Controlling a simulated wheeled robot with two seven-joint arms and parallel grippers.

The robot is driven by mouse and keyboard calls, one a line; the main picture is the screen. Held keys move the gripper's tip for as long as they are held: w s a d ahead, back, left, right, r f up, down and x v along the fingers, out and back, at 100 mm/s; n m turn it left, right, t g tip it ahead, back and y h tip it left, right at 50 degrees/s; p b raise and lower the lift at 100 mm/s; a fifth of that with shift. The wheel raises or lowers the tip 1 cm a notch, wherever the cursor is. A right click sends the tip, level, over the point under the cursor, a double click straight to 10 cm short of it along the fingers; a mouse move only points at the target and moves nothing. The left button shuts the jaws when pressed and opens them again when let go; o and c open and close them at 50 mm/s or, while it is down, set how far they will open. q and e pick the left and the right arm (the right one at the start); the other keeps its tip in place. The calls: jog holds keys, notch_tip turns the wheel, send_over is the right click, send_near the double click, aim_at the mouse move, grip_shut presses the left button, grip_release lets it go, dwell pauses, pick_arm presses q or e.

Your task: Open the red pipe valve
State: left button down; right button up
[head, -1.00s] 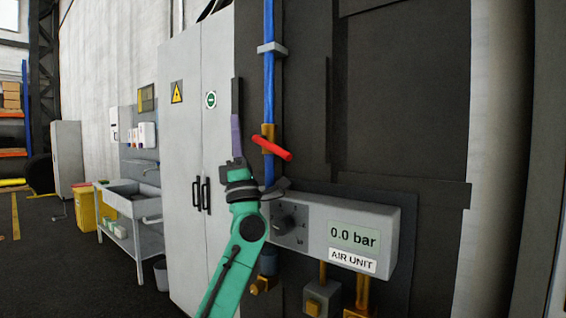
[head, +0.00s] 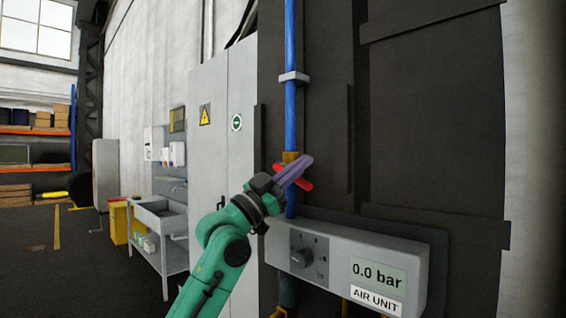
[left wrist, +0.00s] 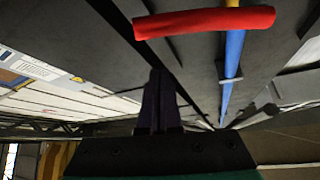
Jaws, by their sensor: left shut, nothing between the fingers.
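The red valve handle (head: 306,183) sits crosswise on a brass valve body (head: 290,157) on the vertical blue pipe (head: 290,40). My left gripper (head: 303,165) is in front of the handle in the head view and hides its middle. Its fingers are shut together with nothing between them. In the left wrist view the red handle (left wrist: 205,21) lies across the top, and the fingertips (left wrist: 160,75) show below it with a visible gap. I cannot tell whether any other part touches the handle. My right gripper is not in view.
The grey air unit (head: 340,262), reading 0.0 bar, with a dark knob (head: 302,258), juts out below the valve. A pipe clamp (head: 294,77) holds the pipe above. A grey cabinet (head: 208,150) and a sink (head: 160,215) stand to the left.

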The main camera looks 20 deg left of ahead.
aim_at(297, 182)
pick_arm(q)
jog(key=f, duration=0.2)
jog(key=w+a+f, duration=0.1)
jog(key=shift+w+a+f, duration=0.15)
jog(key=shift+a+f, duration=0.05)
jog(key=shift+f, duration=0.15)
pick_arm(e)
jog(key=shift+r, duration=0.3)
pick_arm(q)
jog(key=shift+d, duration=0.25)
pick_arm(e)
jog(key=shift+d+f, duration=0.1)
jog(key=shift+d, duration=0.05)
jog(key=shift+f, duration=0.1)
